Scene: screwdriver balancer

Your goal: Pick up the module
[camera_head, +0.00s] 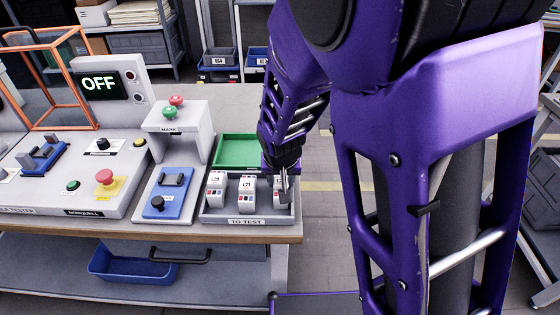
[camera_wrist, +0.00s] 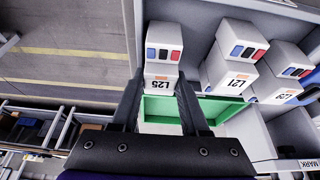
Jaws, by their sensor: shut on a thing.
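The module labelled L25 (camera_wrist: 163,72) is a light grey block with blue and red marks on its face, upside down in the wrist view. My gripper (camera_wrist: 161,92) is shut on it, one dark finger on each side of its label end. In the head view my gripper (camera_head: 285,192) points down into the right end of the grey TO TEST tray (camera_head: 246,221), and the module there is largely hidden by it. I cannot tell whether the module is clear of the tray floor. Two more modules, one labelled L21 (camera_head: 247,190) and another (camera_head: 216,188), stand to its left.
An empty green tray (camera_head: 237,150) lies directly behind the grey tray. A MARK stand (camera_head: 180,130) with red and green buttons and a blue fixture (camera_head: 168,196) are to the left. Further left is a tester panel reading OFF (camera_head: 99,84). The bench ends just right of the trays.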

